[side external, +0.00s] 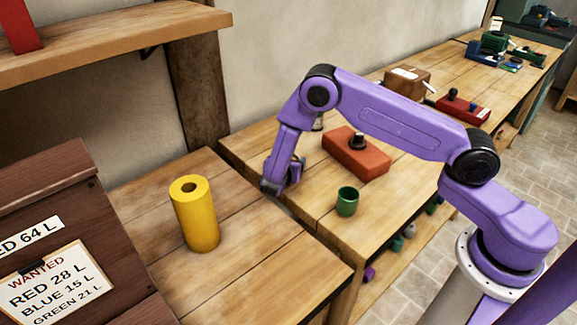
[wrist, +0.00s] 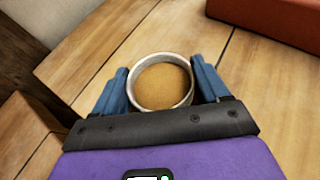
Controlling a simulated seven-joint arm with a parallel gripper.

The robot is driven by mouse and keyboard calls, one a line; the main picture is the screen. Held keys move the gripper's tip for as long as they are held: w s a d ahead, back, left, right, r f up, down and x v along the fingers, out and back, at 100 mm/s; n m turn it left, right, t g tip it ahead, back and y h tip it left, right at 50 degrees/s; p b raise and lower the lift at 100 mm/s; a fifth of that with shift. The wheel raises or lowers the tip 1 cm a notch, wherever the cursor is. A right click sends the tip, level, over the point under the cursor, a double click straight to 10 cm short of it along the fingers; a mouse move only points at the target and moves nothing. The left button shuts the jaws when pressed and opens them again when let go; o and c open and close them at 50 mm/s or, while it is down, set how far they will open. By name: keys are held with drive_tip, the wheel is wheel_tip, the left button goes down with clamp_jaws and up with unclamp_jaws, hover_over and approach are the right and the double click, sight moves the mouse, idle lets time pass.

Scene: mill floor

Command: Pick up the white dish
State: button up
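The white dish (wrist: 133,83) shows in the wrist view as a round white rim with a tan-brown inside. It lies between the two blue fingers of my gripper (wrist: 160,72), one finger on each side. The fingers are spread about as wide as the dish. I cannot tell whether they touch its wall or stand just clear of it. In the side view my gripper (side external: 282,180) points down, low over the wooden worktop near the gap between two benches. I cannot make out the dish there; the gripper seems to hide it.
A yellow cylinder (side external: 197,216) stands on the near bench. A green cup (side external: 347,202) and a red-orange block with a dark knob (side external: 352,155) stand right of my gripper. A dark wooden box with a notice (side external: 45,285) is at front left. A shelf (side external: 120,40) overhangs the upper left.

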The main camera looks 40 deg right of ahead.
drive_tip(key=shift+c, duration=0.9)
drive_tip(key=shift+r, duration=0.15)
